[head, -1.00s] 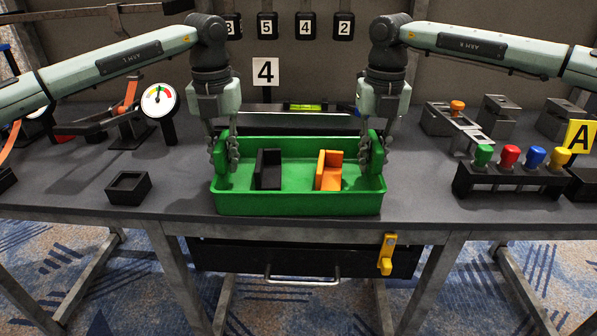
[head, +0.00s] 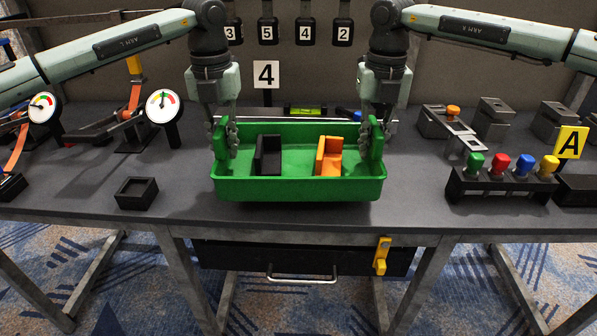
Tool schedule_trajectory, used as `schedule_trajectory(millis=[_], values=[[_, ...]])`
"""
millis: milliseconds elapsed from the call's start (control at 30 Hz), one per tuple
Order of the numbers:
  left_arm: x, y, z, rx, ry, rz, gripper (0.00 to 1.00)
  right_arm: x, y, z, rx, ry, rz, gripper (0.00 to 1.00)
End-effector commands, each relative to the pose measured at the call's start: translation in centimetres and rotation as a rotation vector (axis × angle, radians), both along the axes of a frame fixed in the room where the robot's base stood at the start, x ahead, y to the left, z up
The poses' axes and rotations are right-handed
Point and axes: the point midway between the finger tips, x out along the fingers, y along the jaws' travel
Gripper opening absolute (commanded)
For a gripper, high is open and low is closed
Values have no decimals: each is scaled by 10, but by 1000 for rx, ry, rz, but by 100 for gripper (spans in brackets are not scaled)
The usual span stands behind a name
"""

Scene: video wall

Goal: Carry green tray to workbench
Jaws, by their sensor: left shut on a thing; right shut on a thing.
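The green tray (head: 298,190) is in the middle of the head view, over the front part of the grey workbench (head: 420,205). It is level and holds a black piece (head: 268,157) and an orange piece (head: 329,156). My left gripper (head: 226,142) is shut on the tray's left end. My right gripper (head: 370,142) is shut on its right end. Both point down, with the fingers at the end walls. I cannot tell for sure whether the tray's underside touches the bench top.
A small black open box (head: 136,192) stands left of the tray. A rack (head: 500,186) of coloured knobs is at the right. A number 4 sign (head: 266,75) and a spirit level (head: 305,110) are behind.

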Motion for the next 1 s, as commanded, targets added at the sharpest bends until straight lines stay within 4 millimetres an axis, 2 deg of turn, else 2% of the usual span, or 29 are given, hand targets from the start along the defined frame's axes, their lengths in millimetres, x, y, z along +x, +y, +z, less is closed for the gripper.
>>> schedule_trajectory(millis=[600, 767, 1000], values=[[-3, 1, -1, 1, 0, 2, 0, -3, -1, 0, -1, -1, -1, 0], [-17, 1, -2, 1, 1, 0, 0, -17, -1, -1, 0, 0, 0, 0], [-51, 1, -3, 1, 0, -2, 0, -51, -1, -3, 0, 0, 1, 0]])
